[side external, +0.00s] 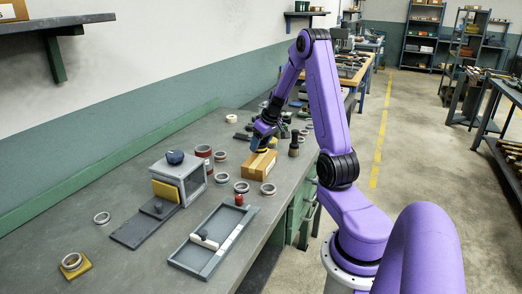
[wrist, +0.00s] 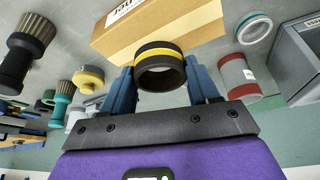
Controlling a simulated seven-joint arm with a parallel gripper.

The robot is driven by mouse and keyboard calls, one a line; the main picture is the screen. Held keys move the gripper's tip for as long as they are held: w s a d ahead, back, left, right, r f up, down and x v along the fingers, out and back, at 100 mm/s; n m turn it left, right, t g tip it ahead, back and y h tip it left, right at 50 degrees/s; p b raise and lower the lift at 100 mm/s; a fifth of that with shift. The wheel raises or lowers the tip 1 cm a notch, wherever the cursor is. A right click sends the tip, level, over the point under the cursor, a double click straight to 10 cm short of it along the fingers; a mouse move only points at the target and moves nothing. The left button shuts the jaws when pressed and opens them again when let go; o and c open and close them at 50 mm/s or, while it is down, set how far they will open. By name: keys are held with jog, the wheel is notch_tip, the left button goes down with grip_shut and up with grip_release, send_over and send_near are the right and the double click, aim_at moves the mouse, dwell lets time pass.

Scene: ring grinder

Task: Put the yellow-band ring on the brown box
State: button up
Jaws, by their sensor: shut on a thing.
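The yellow-band ring (wrist: 160,68), black with a yellow stripe, sits between the blue fingers of my gripper (wrist: 161,88) in the wrist view. My gripper is shut on it. The brown box (wrist: 205,28) with a white label lies just beyond the ring and partly behind it. In the side view, my gripper (side external: 261,146) is at the top of the brown box (side external: 260,169), near its back edge. The ring is mostly hidden there by the fingers. I cannot tell whether it touches the box.
A red-and-grey ring (wrist: 237,77), a teal-lined ring (wrist: 254,28) and a grey box structure (wrist: 297,55) are beside the box. Brushes (wrist: 25,48) stand on the other side.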

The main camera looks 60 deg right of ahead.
aim_at(258, 157)
jog(key=shift+f, duration=1.45)
jog(key=shift+f, duration=0.15)
jog(key=o, duration=1.2)
jog(key=shift+c, duration=0.2)
